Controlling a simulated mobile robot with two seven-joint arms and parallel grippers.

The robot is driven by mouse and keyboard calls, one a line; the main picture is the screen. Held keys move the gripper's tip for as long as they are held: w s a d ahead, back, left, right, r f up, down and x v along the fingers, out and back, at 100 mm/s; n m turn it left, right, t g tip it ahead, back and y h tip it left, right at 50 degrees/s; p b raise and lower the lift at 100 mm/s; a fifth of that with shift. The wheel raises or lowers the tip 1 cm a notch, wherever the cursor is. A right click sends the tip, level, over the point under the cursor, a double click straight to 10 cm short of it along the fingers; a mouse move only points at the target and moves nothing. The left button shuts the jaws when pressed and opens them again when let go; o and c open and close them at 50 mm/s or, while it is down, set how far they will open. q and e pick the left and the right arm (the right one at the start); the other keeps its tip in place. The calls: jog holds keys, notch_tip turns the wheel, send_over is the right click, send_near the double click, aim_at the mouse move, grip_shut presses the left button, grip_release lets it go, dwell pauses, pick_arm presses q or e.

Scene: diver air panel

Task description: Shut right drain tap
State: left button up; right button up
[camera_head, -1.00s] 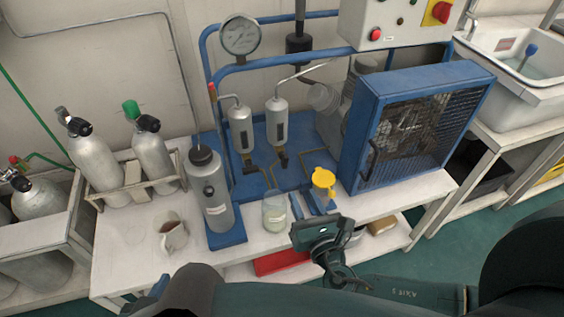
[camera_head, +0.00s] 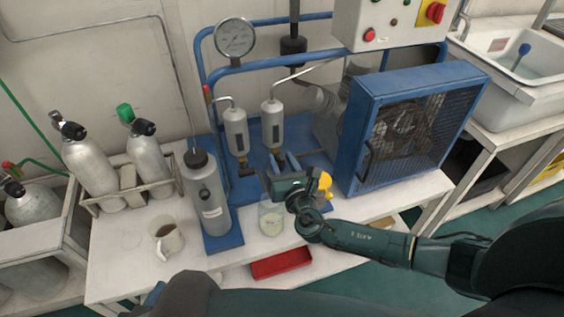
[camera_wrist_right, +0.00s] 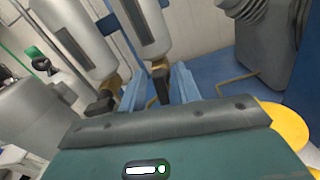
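The right drain tap sits under the right grey filter cylinder (camera_head: 271,124); in the head view my gripper partly covers it. In the right wrist view its black handle (camera_wrist_right: 160,84) hangs below a brass fitting, between my two blue fingertips. My right gripper (camera_head: 281,162) is open, its fingers (camera_wrist_right: 158,88) reaching toward the tap from the front, one on each side of the handle. I cannot tell whether they touch it. The left drain tap (camera_wrist_right: 104,100) is left of the fingers, under the left cylinder (camera_head: 235,130). My left gripper is not in view.
A glass jar (camera_head: 271,216) stands below my right gripper. A yellow-topped item (camera_head: 324,182) is close beside it, partly hidden. The blue fan cage (camera_head: 412,125) is at right, a grey bottle (camera_head: 206,195) at left.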

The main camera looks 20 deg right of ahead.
jog(key=shift+c, duration=0.4)
grip_shut()
